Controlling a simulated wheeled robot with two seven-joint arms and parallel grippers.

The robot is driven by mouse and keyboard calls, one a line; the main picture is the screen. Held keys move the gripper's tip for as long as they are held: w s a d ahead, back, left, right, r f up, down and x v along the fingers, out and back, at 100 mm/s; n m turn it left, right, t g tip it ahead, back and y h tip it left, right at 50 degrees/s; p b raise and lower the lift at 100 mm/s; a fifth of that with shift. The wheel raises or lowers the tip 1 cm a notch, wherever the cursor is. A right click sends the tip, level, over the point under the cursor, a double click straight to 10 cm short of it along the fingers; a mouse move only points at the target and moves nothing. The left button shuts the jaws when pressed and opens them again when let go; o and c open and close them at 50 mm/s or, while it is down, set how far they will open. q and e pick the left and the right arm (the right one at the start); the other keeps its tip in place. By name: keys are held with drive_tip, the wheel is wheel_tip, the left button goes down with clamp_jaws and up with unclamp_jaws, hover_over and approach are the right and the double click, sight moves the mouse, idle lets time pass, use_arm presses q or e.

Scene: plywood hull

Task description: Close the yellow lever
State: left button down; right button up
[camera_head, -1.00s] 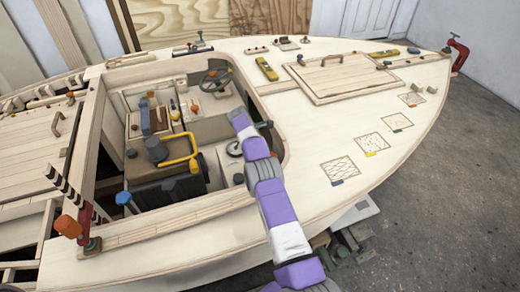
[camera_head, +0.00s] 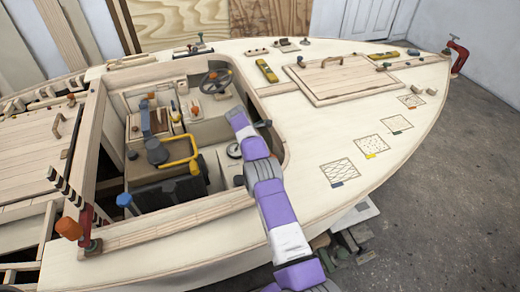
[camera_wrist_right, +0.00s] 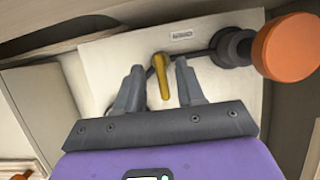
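In the right wrist view, the yellow lever (camera_wrist_right: 162,80) sits on a pale panel (camera_wrist_right: 95,75), pointing nearly straight down in the picture. My right gripper (camera_wrist_right: 158,84) is open. Its two dark fingers stand on either side of the lever, with a visible gap on each side, and nothing is held. In the head view, my right arm (camera_head: 264,180) reaches over the hull edge into the cockpit; its gripper cannot be made out there. I cannot surely pick out the lever in the head view. My left gripper is not in view.
In the wrist view, an orange knob (camera_wrist_right: 290,47) on a dark round mount stands close to the right finger. In the head view, the cockpit holds a steering wheel (camera_head: 215,80) and a seat with a yellow bar (camera_head: 180,162). A wooden deck (camera_head: 310,130) surrounds the opening.

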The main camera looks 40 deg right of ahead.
drive_tip(key=p+v, duration=0.1)
drive_tip(key=v, duration=0.5)
drive_tip(key=shift+p, duration=0.4)
